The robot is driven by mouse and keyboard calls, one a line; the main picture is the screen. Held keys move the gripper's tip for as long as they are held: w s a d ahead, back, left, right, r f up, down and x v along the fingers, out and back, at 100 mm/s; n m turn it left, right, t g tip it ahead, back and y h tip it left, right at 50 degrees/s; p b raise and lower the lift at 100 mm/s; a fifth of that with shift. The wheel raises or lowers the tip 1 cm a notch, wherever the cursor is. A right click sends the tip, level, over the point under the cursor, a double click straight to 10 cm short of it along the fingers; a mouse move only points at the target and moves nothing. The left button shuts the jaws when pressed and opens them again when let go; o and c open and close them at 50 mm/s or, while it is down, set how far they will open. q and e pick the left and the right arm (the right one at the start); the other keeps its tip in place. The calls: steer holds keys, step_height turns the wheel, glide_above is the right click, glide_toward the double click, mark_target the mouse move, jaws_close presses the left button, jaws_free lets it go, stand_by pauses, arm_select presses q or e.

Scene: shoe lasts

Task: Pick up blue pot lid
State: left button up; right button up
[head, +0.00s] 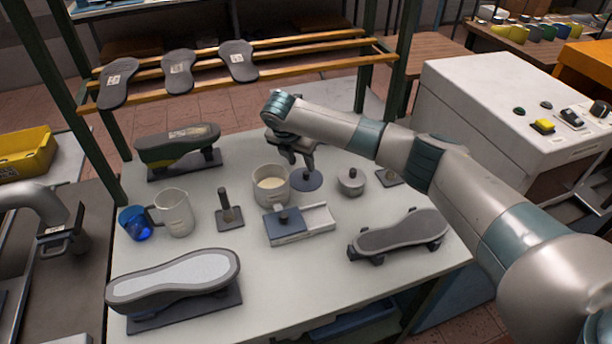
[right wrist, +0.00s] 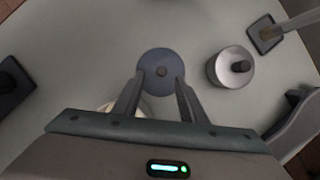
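The blue pot lid (head: 307,181) is a flat blue-grey disc on the white table, just right of an open pot (head: 271,190) with cream-coloured contents. In the right wrist view the lid (right wrist: 160,57) shows a small dark knob at its centre. My right gripper (head: 300,160) is above the lid, pointing down. In the wrist view its two fingers (right wrist: 160,80) are spread, with the knob seen between their tips and nothing held. Whether they touch the lid is unclear. My left gripper (head: 66,242) is at the left, away from the lid; its fingers are unclear.
A grey lidded pot (head: 351,181) stands close right of the lid. A tray with a blue block (head: 283,222) is in front. A wooden rack (head: 290,72) spans the back.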

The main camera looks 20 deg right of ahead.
mark_target(306, 173)
steer(key=shift+f, duration=0.15)
steer(key=shift+w+d+f+p, duration=0.1)
steer(key=shift+d+f+p, duration=0.15)
steer(key=shift+f+p, duration=0.3)
steer(key=p+x, duration=0.1)
steer(key=x, duration=0.2)
steer(key=shift+d+f, duration=0.15)
steer(key=shift+f, duration=0.3)
jaws_close()
